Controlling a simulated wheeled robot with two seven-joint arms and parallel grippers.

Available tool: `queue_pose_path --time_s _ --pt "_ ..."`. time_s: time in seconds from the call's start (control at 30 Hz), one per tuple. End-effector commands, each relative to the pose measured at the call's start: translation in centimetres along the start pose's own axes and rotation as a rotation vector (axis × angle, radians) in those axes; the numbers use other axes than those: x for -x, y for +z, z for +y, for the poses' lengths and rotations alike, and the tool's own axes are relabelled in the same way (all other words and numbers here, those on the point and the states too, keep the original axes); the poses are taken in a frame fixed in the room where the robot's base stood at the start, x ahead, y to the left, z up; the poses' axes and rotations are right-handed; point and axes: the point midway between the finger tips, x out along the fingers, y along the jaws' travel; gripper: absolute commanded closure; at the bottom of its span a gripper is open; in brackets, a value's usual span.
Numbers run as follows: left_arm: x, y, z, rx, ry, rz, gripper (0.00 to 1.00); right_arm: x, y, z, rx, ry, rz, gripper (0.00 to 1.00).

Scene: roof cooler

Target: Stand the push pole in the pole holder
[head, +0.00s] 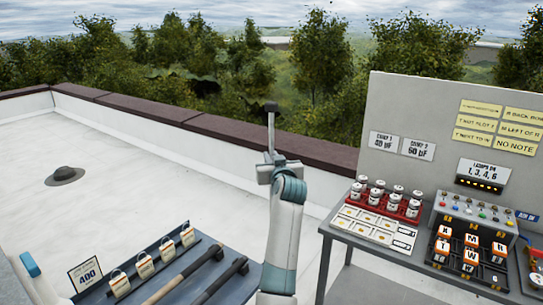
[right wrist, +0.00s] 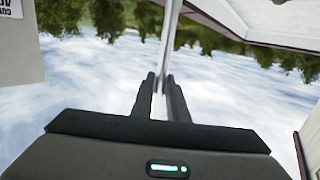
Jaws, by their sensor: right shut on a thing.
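The push pole (head: 271,130) is a thin grey rod with a dark tip, standing nearly upright above my right gripper (head: 276,168). My right gripper is shut on the pole. In the right wrist view the pole (right wrist: 170,35) runs between the two dark fingers (right wrist: 162,95). The pole's lower part is hidden behind my gripper and arm in the head view. I cannot make out the pole holder in either view. Only a piece of my left arm shows at the lower left; its gripper is out of view.
A dark bench (head: 262,272) at the bottom holds tagged padlocks (head: 145,267), a "400" sign (head: 86,273) and two long-handled tools (head: 185,270). A grey table (head: 345,240) at right carries a red rack of jars (head: 388,204) and a switch box (head: 472,212).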

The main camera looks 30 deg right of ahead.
Motion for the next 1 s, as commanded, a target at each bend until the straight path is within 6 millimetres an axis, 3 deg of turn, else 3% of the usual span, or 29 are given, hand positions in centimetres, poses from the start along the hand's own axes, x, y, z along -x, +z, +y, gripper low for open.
queue_pose_path --time_s 0.3,0.77,0.8,0.87,1.0 --pt "-0.8 0.1 0.0 0.0 0.0 0.0 0.45 -0.1 1.6 0.0 0.0 0.0 0.001 1.0" --pt "-0.8 0.1 0.0 0.0 0.0 0.001 0.45 -0.1 1.8 0.0 0.0 -0.001 0.002 1.0" --pt "-0.8 0.1 0.0 0.0 0.0 0.001 0.45 -0.1 1.8 0.0 0.0 -0.001 0.001 0.79" --pt "-0.8 0.1 0.0 0.0 0.0 0.001 0.45 -0.1 1.8 0.0 0.0 0.0 0.001 0.65" --pt "-0.8 0.1 0.0 0.0 0.0 0.001 0.45 -0.2 1.9 0.0 0.0 -0.001 0.001 0.65"
